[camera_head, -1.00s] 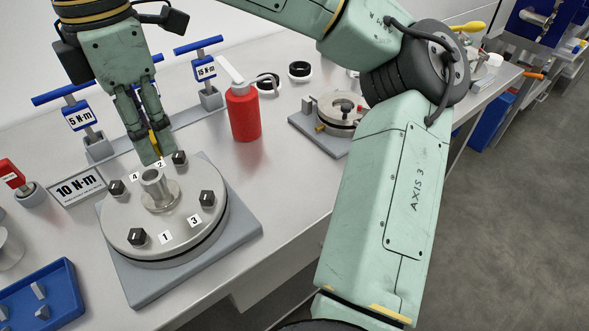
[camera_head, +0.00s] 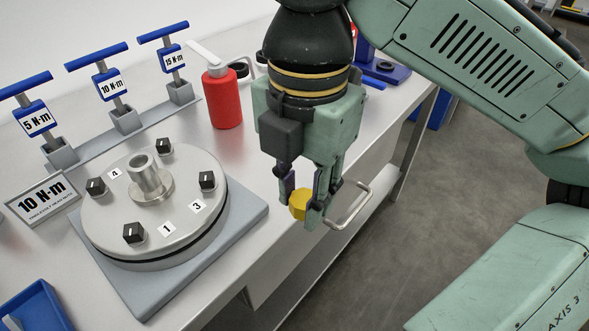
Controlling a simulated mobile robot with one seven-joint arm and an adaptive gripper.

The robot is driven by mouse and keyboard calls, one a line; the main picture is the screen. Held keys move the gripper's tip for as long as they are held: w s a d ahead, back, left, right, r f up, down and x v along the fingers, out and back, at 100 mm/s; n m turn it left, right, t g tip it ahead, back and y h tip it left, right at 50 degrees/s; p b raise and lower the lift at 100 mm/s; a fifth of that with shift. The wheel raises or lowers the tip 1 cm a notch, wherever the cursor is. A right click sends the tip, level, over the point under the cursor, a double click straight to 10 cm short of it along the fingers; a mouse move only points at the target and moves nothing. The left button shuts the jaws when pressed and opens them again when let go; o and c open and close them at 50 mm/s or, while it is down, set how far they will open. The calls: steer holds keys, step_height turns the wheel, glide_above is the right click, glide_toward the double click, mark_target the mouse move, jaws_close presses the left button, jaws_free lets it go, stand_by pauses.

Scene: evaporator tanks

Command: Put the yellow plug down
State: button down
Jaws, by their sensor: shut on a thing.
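The yellow plug (camera_head: 299,204) is a small yellow piece between the fingertips of my gripper (camera_head: 304,203). My gripper is shut on it and points down. In the picture the plug appears over the front edge of the bench, to the right of the flange plate; its height above the bench is hard to tell. Part of the plug is hidden by the right finger. A metal handle or rail (camera_head: 350,208) shows just right of the fingers.
A round flange (camera_head: 150,225) with black bolts sits on a grey base plate (camera_head: 245,222). A red bottle (camera_head: 222,98) stands behind it. Blue T-handled torque tools (camera_head: 110,85) stand in a row at the left. A blue tray (camera_head: 35,308) lies front left. Bare bench shows right of the bottle.

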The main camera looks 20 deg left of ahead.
steer(key=shift+d+f, duration=0.15)
steer(key=shift+d, duration=0.05)
steer(key=w+a, duration=0.2)
steer(key=w, duration=0.2)
steer(key=w+a+f+p, duration=0.1)
steer(key=w+a, duration=0.2)
steer(key=w, duration=0.1)
steer(key=w+a+p, duration=0.1)
steer(key=w+a, duration=0.1)
steer(key=w, duration=0.3)
steer(key=shift+a+f, duration=0.2)
steer(key=f, duration=0.3)
steer(key=shift+w+a+p, duration=0.15)
steer(key=shift+w+p, duration=0.2)
steer(key=shift+p, duration=0.05)
steer(key=shift+f, duration=0.35)
steer(key=shift+f, duration=0.1)
steer(key=c, duration=1.3)
jaws_free()
step_height(320, 180, up, 12)
steer(key=shift+r, duration=0.15)
